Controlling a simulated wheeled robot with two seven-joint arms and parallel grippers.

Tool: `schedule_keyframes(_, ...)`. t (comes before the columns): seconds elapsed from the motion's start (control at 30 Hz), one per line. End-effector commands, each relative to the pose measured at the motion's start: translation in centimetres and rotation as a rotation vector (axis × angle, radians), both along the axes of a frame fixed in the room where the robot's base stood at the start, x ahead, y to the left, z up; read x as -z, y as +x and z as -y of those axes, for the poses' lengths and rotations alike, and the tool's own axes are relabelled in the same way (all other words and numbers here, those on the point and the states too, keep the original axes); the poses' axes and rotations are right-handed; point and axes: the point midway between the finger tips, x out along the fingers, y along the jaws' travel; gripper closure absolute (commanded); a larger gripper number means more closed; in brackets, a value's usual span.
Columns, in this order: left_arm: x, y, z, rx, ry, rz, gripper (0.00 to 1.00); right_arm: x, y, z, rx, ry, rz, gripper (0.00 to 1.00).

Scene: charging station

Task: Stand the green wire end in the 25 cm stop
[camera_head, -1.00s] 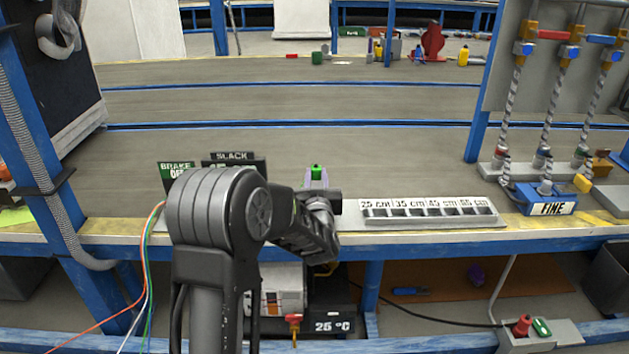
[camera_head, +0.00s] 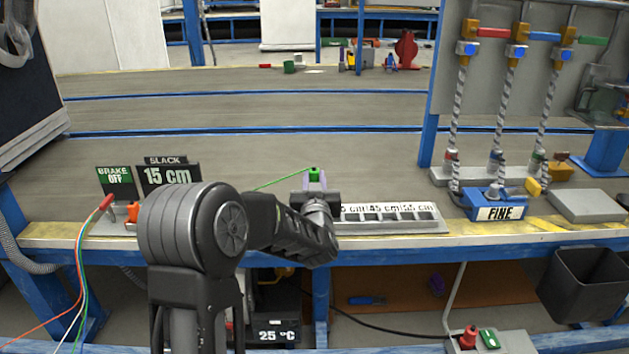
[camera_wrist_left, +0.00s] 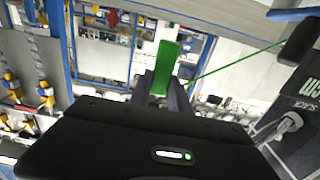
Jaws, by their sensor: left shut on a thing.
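My left gripper (camera_head: 315,186) is shut on the green wire end (camera_head: 314,174), whose green block sticks up above the fingertips. In the left wrist view the green wire end (camera_wrist_left: 165,66) stands between the fingers, and the green wire (camera_wrist_left: 232,62) runs off to the right. In the head view the wire runs left from the block. The stop rack (camera_head: 425,226) lies on the bench just right of the gripper. Its 45 cm and 55 cm labels show; the 25 cm stop is hidden behind my gripper and the 35 cm label is partly covered. My right gripper is not in view.
The slack display (camera_head: 168,175) reads 15 cm, beside a BRAKE OFF sign (camera_head: 117,180). A red-ended lever (camera_head: 107,202) stands in front. The blue FINE box (camera_head: 500,206) sits right of the rack, below several hanging twisted cables. The bench behind is clear.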

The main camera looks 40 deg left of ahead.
Motion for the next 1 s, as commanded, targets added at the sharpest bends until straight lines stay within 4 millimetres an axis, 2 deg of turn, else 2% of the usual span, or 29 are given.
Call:
schedule_keyframes(0.17, 0.8, 0.0, 0.0, 0.000, 0.000, 0.000, 1.00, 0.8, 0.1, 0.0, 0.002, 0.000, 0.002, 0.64)
schedule_keyframes(0.7, 5.4, 0.0, 0.0, -0.001, 0.000, 0.000, 1.00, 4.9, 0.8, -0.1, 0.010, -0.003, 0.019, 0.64)
schedule_keyframes(1.0, 5.8, 0.0, 0.0, -0.001, 0.001, 0.001, 1.00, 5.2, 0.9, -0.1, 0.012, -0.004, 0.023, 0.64)
